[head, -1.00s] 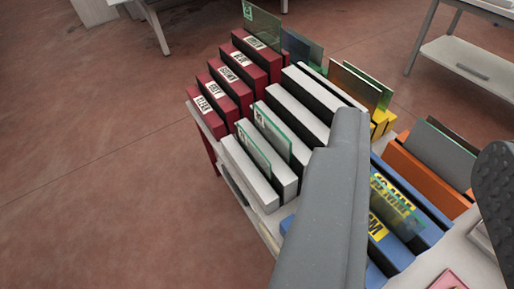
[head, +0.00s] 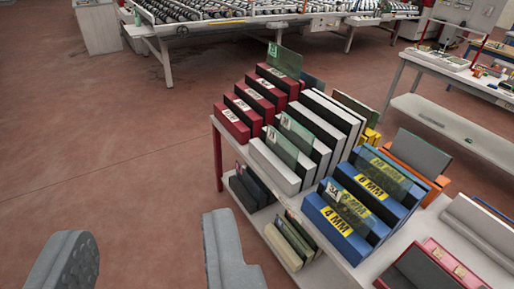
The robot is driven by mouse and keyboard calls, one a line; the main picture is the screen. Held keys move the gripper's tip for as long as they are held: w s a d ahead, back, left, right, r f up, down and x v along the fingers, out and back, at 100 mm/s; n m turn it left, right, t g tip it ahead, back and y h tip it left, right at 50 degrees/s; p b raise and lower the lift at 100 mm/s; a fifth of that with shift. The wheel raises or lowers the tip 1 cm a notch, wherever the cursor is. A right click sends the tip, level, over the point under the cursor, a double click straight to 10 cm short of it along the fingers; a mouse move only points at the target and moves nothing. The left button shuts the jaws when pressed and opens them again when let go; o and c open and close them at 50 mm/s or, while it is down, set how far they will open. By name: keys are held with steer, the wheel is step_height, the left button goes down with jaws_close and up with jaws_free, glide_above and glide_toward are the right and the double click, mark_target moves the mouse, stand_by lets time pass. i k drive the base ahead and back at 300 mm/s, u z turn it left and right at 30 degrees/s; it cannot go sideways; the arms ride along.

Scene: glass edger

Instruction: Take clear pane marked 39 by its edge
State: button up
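My gripper (head: 150,245) shows as two grey fingers, wide apart and empty, at the lower left over bare floor. It is left of the rack and touches no pane. Small marked clear panes stand upright in slots: two in the white slotted blocks (head: 275,166), a front one (head: 282,148) and one behind it (head: 297,131). A greenish pane (head: 286,62) stands at the back of the red blocks. Two more, a front pane (head: 352,210) and a rear pane (head: 390,176), stand in the blue blocks. The marks are too small to read surely, so I cannot tell which is 39.
The rack table (head: 318,266) has a lower shelf with more panes (head: 295,238). Orange blocks (head: 412,172) with a grey pane stand on the right. A roller machine (head: 220,22) and a white bench (head: 440,115) are behind. Floor on the left is clear.

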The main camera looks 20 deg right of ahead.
mark_target(300, 137)
steer(key=u, duration=0.2)
steer(key=i, duration=0.85)
steer(key=u, duration=0.35)
steer(key=i, duration=1.3)
steer(key=z, duration=1.05)
steer(key=i, duration=0.95)
steer(key=z, duration=0.7)
